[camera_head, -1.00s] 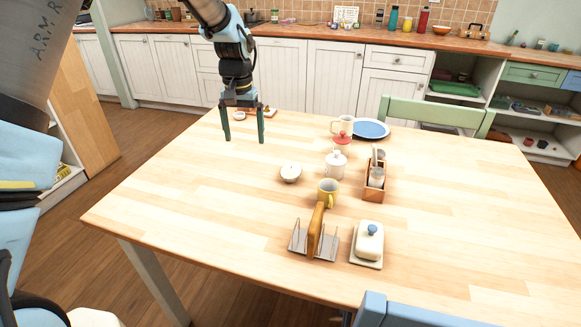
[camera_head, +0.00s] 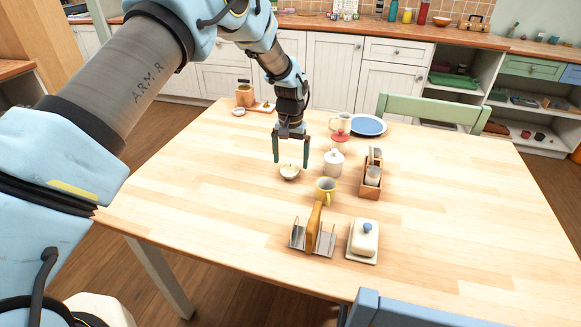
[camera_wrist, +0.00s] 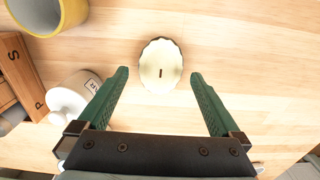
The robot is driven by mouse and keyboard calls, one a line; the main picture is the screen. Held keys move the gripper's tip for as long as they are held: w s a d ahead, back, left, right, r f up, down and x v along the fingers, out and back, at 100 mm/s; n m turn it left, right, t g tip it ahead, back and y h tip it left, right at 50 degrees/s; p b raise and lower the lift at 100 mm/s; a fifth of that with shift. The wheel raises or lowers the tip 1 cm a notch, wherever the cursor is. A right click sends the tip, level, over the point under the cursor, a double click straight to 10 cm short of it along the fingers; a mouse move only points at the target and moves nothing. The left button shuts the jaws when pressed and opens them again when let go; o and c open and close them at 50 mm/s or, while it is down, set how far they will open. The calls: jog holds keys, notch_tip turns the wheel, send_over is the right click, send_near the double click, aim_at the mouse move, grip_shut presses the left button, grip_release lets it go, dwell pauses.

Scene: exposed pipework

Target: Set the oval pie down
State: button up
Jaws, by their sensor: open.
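The oval pie (camera_head: 289,173) rests on the wooden table, left of the white lidded pot. In the wrist view the pie (camera_wrist: 160,66) is pale, with a scalloped rim and a small dark slot in its top. My gripper (camera_head: 291,163) points down over it, jaws open and empty. In the wrist view the two green fingers of my gripper (camera_wrist: 160,77) stand wide apart, and the pie shows between and just beyond their tips. No contact between the fingers and the pie shows.
The white lidded pot (camera_head: 334,163), yellow mug (camera_head: 325,190) and wooden caddy (camera_head: 370,186) stand close on the right. A toast rack (camera_head: 312,240) and butter dish (camera_head: 364,240) are at the front. A blue plate (camera_head: 368,125) is at the back. The table's left side is largely clear.

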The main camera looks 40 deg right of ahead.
jog(key=shift+f, duration=1.3)
jog(key=shift+c, duration=0.4)
jog(key=c, duration=1.5)
jog(key=shift+r, duration=0.15)
